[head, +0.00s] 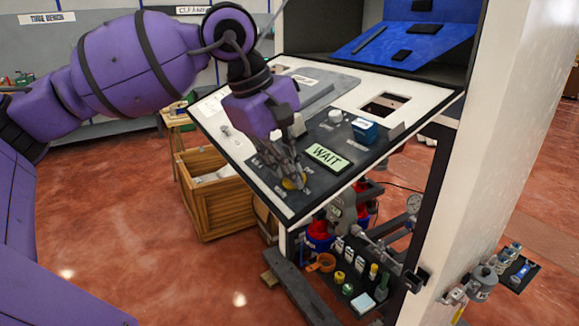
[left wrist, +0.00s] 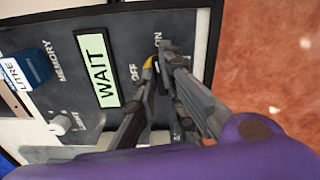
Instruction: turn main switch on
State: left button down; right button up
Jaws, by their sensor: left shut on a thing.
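The main switch (head: 288,184) is a small yellow-marked knob low on the dark part of the slanted control panel. My left gripper (head: 293,177) reaches down over it from above and is shut on it. In the left wrist view the fingertips (left wrist: 161,56) close around the switch, and a sliver of its yellow (left wrist: 148,63) shows. The labels OFF and ON stand on either side of the fingers; the switch's exact pointing is hidden. The green display (head: 327,157) beside it reads WAIT. My right gripper is not in view.
A blue block (head: 364,130) marked LITRE and a light knob (head: 335,116) sit higher on the panel. A white pillar (head: 510,150) stands close on the right. A shelf with bottles and tools lies below the panel. A wooden crate (head: 210,212) stands on the floor at left.

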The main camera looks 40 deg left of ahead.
pick_arm(q)
jog(key=shift+m, duration=0.9)
jog(key=c, duration=1.8)
grip_release()
jog(key=shift+c, duration=0.2)
jog(key=v, duration=1.2)
